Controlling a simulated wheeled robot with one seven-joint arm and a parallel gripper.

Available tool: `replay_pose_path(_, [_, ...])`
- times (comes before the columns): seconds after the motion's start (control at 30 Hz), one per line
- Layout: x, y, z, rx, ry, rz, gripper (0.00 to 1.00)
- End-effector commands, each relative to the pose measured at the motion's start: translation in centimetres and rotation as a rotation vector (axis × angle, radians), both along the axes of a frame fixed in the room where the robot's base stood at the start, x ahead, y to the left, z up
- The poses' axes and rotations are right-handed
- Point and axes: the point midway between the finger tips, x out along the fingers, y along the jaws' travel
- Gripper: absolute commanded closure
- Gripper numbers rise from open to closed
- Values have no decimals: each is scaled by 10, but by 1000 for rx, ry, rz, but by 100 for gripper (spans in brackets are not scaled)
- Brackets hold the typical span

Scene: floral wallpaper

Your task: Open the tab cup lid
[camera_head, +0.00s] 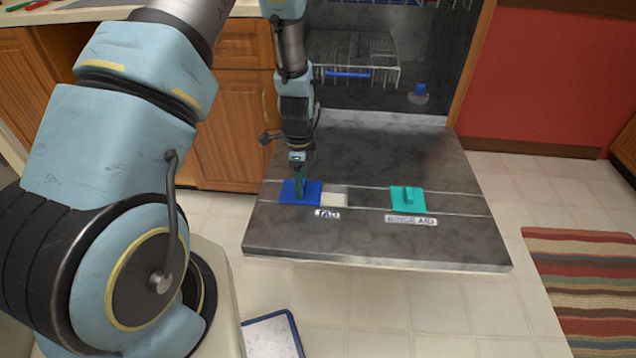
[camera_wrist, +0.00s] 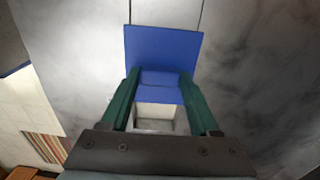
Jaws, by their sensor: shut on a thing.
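The blue tab cup lid (camera_head: 286,194) lies on the lowered dishwasher door, left of the light-coloured tab cup (camera_head: 334,199) above the "TAB" label (camera_head: 327,213). The cup is at least partly uncovered. My gripper (camera_head: 299,188) points down onto the lid, with its green fingers over it. In the wrist view, the lid (camera_wrist: 163,45) is at upper middle, and my gripper (camera_wrist: 160,76) is shut on its raised blue handle (camera_wrist: 160,80). The open tab cup (camera_wrist: 155,116) shows between the fingers, just below the lid; the gripper body hides part of it.
The dishwasher door (camera_head: 370,240) lies flat. A teal lid (camera_head: 408,201) sits on its right above the "RINSE AID" label (camera_head: 411,220). A wire rack (camera_head: 350,60) is inside the dishwasher. Wooden cabinets (camera_head: 228,120) stand at left; a striped rug (camera_head: 585,280) lies at right.

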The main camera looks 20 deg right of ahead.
Motion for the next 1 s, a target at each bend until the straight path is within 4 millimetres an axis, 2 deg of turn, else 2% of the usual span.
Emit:
replay_pose_path(0.1, [4, 6, 0, -1, -3, 0, 100])
replay_pose_path(0.37, [4, 6, 0, -1, -3, -1, 100])
replay_pose_path(0.4, [4, 6, 0, -1, -3, -1, 36])
replay_pose_path(0.67, [3, 6, 0, -1, -2, -1, 7])
replay_pose_path(1.0, [4, 6, 6, -2, -2, 0, 7])
